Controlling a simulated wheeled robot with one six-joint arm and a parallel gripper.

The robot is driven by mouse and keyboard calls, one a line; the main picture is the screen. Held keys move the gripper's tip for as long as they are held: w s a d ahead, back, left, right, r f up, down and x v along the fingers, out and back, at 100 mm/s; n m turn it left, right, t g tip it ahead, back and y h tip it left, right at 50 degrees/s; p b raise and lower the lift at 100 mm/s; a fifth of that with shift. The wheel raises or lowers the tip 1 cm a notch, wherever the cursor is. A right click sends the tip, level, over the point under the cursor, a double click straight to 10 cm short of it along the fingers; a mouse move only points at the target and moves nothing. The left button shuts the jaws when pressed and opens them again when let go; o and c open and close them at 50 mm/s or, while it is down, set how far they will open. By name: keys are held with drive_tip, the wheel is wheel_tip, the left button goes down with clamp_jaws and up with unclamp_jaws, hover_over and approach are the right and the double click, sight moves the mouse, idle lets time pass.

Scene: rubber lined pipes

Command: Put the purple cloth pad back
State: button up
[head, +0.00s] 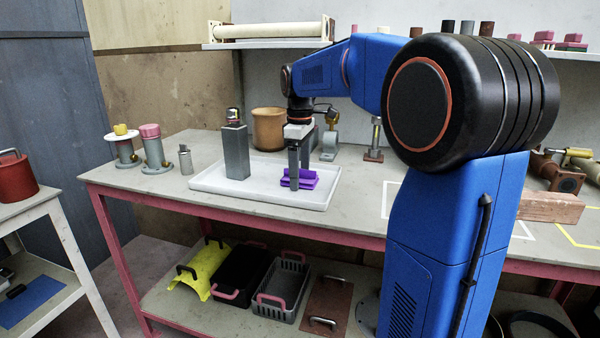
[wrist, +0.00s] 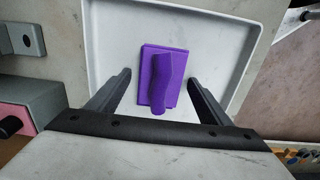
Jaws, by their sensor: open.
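The purple cloth pad (head: 299,179) lies on the white tray (head: 225,196) on the bench, towards the tray's right end. In the wrist view the pad (wrist: 163,77) is a flat purple block with a raised purple grip on top. My gripper (head: 300,170) points down over the pad, with its fingers on either side. In the wrist view my gripper (wrist: 158,80) is open, and a gap shows between each finger and the pad. It holds nothing.
A grey square bottle (head: 234,150) stands on the tray, left of my gripper. A tan pot (head: 268,129) and a grey pipe fitting (head: 329,145) stand behind. Flanged fittings (head: 154,150) stand on the bench at left. A shelf (head: 265,44) runs above the bench.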

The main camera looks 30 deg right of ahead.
wheel_tip(320, 180, up, 12)
drive_tip(key=shift+r, duration=0.15)
idle(0.5)
idle(0.4)
